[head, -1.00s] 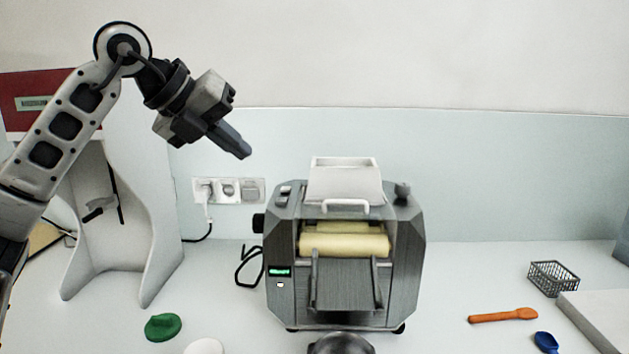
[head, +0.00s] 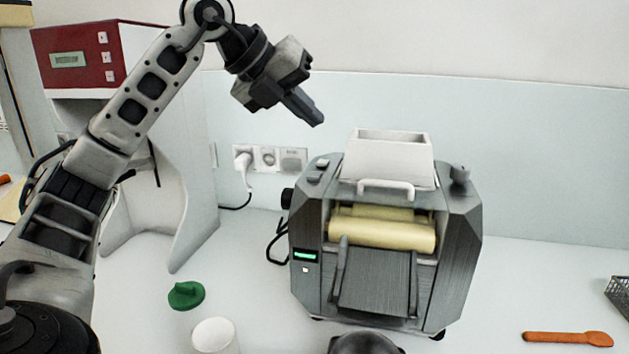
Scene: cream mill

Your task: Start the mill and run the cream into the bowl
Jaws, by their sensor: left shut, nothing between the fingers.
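The mill (head: 455,260) is a grey machine on the white table, right of the picture's middle. It has a white hopper (head: 388,160) on top, cream-coloured rollers (head: 382,233) and a ridged sloping apron in front. A small display (head: 305,255) on its front left glows green, and small switches (head: 318,169) sit on its top left. My left gripper (head: 316,120) is shut and empty, in the air above and left of the mill, touching nothing. A dark rounded thing (head: 366,345), perhaps the bowl, shows partly at the bottom edge below the apron. My right gripper is out of view.
A green piece (head: 186,295) and a white cup-like container (head: 214,336) stand left of the mill. A red-and-white machine (head: 82,54) stands behind my left arm. Wall sockets (head: 268,158) hold a plug.

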